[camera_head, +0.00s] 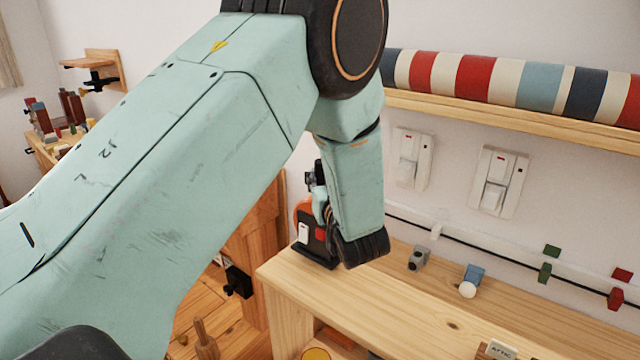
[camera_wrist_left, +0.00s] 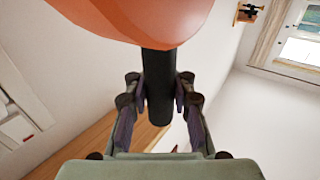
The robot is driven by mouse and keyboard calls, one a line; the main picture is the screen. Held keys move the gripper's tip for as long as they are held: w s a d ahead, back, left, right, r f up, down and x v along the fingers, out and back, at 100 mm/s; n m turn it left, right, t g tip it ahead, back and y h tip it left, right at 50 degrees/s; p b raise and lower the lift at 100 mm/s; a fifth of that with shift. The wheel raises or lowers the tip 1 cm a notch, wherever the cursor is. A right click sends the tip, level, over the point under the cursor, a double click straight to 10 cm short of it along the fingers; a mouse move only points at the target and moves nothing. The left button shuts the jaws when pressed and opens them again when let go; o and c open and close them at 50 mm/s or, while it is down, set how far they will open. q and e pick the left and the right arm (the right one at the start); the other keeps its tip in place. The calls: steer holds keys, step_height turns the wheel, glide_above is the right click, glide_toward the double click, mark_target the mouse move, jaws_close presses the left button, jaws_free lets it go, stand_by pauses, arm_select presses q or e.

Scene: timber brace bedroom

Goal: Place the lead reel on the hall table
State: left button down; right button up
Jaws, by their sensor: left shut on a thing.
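The lead reel (camera_head: 313,243), orange with a black base and frame, is at the left end of the pale wooden table (camera_head: 420,318), which I take to be the hall table. My left arm hides part of the reel. Its base looks at or just above the tabletop; I cannot tell if it touches. My left gripper (camera_wrist_left: 160,92) is shut on the reel's black bar, with the orange drum (camera_wrist_left: 150,15) above it in the left wrist view. My right gripper is not in view.
On the table are a small grey object (camera_head: 418,258) and a blue piece with a white ball (camera_head: 468,288). Wall switches (camera_head: 496,182) and a shelf with a striped roll (camera_head: 500,82) are behind. A block marked "ATTIC" (camera_head: 497,350) is near the front. Mid-table is clear.

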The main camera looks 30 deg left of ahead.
arm_select(q)
steer(key=shift+a+f, duration=0.1)
steer(key=shift+f, duration=0.45)
steer(key=shift+w+a+f, duration=0.25)
steer(key=shift+w+a, duration=0.05)
steer(key=shift+w, duration=0.05)
steer(key=c, duration=1.7)
jaws_free()
steer(key=shift+f, duration=0.1)
steer(key=o, duration=0.4)
steer(key=shift+s+d+r, duration=0.3)
steer(key=shift+s+d, duration=0.05)
steer(key=shift+o, duration=0.9)
steer(key=shift+a, duration=0.1)
steer(key=shift+w+a+f, duration=0.2)
steer(key=shift+w+f, duration=0.05)
steer(key=shift+s+d+r, duration=0.15)
steer(key=shift+s+d, duration=0.1)
steer(key=shift+s+d, duration=0.1)
